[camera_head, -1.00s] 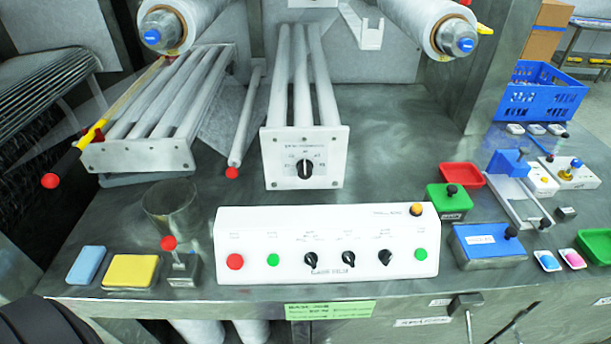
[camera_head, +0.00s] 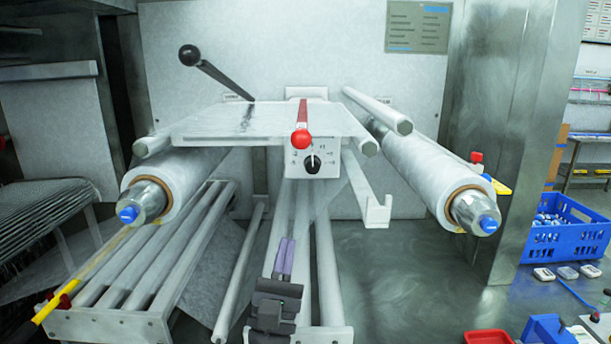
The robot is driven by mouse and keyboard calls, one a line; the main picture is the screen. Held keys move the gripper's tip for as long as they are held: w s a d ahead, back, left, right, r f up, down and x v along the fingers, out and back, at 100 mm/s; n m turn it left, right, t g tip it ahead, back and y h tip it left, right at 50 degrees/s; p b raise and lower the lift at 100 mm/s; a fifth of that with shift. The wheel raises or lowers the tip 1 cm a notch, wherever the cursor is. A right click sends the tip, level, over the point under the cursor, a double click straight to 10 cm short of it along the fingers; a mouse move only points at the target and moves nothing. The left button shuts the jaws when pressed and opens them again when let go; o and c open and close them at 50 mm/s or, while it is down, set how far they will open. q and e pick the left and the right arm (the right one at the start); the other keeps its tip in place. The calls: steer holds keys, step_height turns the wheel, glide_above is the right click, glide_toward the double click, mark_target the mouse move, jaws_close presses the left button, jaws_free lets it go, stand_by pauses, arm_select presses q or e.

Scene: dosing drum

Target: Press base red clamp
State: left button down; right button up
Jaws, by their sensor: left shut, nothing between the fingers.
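A red lever (camera_head: 302,112) with a red ball knob (camera_head: 302,139) lies along the middle of a flat plate (camera_head: 240,120) at the upper centre; it looks like the red clamp, though I cannot be sure. The knob hangs at the plate's front edge, above a dial box (camera_head: 313,163). My left gripper (camera_head: 285,245) rises from the bottom centre over the middle rollers. Its purple fingers are together and empty. It is below the red knob in the picture and apart from it. My right gripper is not in view.
Two film rolls (camera_head: 165,190) (camera_head: 430,180) flank the plate. A black-knobbed lever (camera_head: 215,72) sticks up at the left. Roller frames (camera_head: 170,265) fill the lower left. A blue basket (camera_head: 565,240) stands at the right. The table between is mostly clear.

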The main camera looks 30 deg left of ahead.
arm_select(q)
steer(key=w+a+r+n+y+p, duration=0.1)
steer(key=w+r+p, duration=0.4)
steer(key=r, duration=0.6)
steer(key=shift+w+a+r+p, duration=0.3)
steer(key=shift+w+a+r, duration=0.15)
steer(key=shift+w, duration=0.25)
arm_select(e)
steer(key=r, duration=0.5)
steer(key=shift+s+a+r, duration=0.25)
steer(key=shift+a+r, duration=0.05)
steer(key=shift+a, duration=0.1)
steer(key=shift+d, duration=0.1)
